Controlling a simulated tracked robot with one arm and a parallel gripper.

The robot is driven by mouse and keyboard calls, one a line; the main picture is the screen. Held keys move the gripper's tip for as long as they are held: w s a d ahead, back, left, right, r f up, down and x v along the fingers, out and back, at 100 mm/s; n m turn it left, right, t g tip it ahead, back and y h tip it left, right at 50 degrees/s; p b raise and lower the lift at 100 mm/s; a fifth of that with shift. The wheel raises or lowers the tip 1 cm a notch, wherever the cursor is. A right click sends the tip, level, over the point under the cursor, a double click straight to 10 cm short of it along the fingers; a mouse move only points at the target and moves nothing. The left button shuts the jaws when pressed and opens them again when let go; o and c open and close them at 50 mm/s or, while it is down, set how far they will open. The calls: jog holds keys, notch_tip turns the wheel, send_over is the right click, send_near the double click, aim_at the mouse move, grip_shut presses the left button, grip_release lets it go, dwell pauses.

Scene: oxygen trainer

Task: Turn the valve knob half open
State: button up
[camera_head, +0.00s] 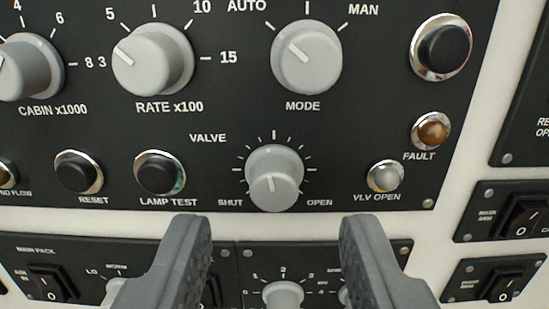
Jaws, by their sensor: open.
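The valve knob (274,178) is a round light-grey knob on the black panel, in the middle of the view. Tick marks arc over it from SHUT at lower left to OPEN at lower right. Which end is the pointer is hard to tell. My gripper (275,228) is open and empty. Its two dark grey fingers show at the bottom, one left and one right of the knob in the picture, with tips below it. They do not touch the knob.
The grey VLV OPEN lamp (385,176) and amber-brown FAULT lamp (431,131) sit right of the knob. The LAMP TEST button (159,172) is to the left. The MODE knob (306,57) is above. A smaller knob (283,295) on a lower panel shows between my fingers.

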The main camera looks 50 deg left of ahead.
aim_at(274, 182)
jog(key=shift+x, duration=1.5)
jog(key=shift+c, duration=0.3)
grip_shut()
jog(key=shift+f+m, duration=0.1)
jog(key=shift+m, duration=0.8)
jog(key=shift+m+b, duration=0.3)
jog(key=shift+m, duration=0.1)
jog(key=shift+o, duration=0.3)
grip_release()
